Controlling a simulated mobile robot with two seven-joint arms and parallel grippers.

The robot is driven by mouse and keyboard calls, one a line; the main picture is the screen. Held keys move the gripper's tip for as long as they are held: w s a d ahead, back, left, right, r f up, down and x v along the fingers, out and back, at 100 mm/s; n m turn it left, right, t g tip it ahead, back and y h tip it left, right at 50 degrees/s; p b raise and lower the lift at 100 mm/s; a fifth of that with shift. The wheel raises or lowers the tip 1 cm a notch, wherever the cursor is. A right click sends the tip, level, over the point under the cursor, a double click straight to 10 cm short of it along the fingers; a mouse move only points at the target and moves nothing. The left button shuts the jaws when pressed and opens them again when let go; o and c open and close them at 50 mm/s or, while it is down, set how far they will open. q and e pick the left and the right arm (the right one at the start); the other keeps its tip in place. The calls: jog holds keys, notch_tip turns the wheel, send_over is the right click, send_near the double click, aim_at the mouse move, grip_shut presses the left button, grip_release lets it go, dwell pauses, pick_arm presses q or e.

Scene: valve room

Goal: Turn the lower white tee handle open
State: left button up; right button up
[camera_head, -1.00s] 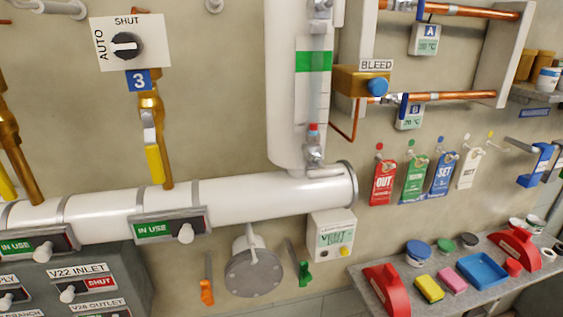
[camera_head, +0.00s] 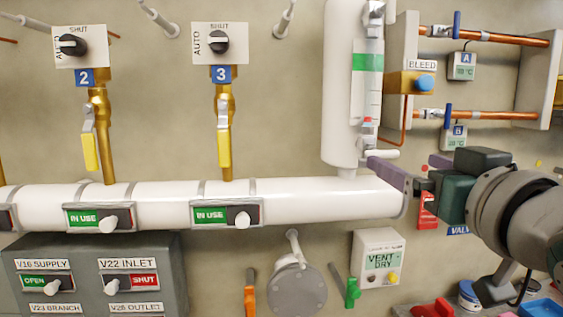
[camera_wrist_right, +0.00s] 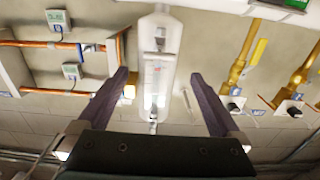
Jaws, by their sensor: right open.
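The lower white tee handle (camera_head: 384,154) sticks out at the foot of the sight glass (camera_head: 368,95), just above the thick white pipe, and lies roughly level. My right gripper (camera_head: 402,160) comes in from the right, with its purple-grey fingers beside and just below the handle. In the right wrist view, my right gripper (camera_wrist_right: 160,77) is open, with its two fingers wide apart and nothing held between them. The sight glass (camera_wrist_right: 155,80) shows between and beyond the fingers there. I cannot clearly make out the tee handle in that view. My left gripper is not in view.
The white pipe (camera_head: 300,198) runs below. The brass bleed block (camera_head: 405,82) with its blue knob is just above right. Copper pipes (camera_head: 480,115) with blue levers are further right.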

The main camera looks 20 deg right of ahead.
aim_at(384, 152)
jog(key=p+x, duration=0.2)
jog(key=x, duration=0.5)
jog(key=shift+w+d+r+p, duration=0.15)
jog(key=shift+w+p, duration=0.2)
jog(key=shift+p, duration=0.05)
jog(key=shift+w+d, duration=0.1)
jog(key=shift+w, duration=0.45)
jog(key=c, duration=1.4)
